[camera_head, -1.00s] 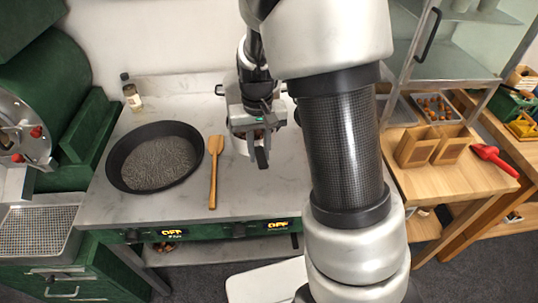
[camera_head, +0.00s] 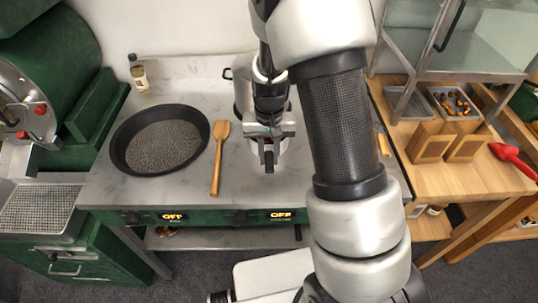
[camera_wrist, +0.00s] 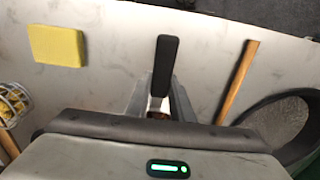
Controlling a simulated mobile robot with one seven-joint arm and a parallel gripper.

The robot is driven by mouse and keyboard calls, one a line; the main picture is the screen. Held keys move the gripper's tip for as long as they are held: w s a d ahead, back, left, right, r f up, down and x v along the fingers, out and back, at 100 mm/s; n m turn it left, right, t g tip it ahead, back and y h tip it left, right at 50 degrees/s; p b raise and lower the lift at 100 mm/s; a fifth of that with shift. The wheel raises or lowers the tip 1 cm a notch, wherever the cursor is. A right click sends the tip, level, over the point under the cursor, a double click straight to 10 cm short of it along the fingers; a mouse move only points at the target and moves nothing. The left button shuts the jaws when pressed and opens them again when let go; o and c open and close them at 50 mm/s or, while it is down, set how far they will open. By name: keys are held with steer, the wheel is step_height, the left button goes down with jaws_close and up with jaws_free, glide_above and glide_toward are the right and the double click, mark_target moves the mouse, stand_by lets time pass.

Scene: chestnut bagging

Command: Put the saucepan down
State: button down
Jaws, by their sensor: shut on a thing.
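The saucepan's black handle (camera_head: 268,160) sticks out toward the front from my gripper (camera_head: 268,136) in the head view. My gripper is shut on this handle, over the right part of the grey counter (camera_head: 190,190). The handle also shows between the fingers in the wrist view (camera_wrist: 165,62). The saucepan's body is mostly hidden behind my gripper and arm. I cannot tell whether its base touches the counter.
A black pan (camera_head: 122,158) of dark grains stands at the left, with a wooden spatula (camera_head: 217,165) right of it. A metal pot (camera_head: 242,95) shows behind my wrist. The wrist view shows a yellow sponge (camera_wrist: 57,45). Wooden holders (camera_head: 432,143) stand at the right.

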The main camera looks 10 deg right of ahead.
steer(key=shift+w, duration=0.1)
steer(key=c, duration=2)
jaws_free()
steer(key=shift+f, duration=0.15)
steer(key=o, duration=0.4)
steer(key=shift+o, duration=0.2)
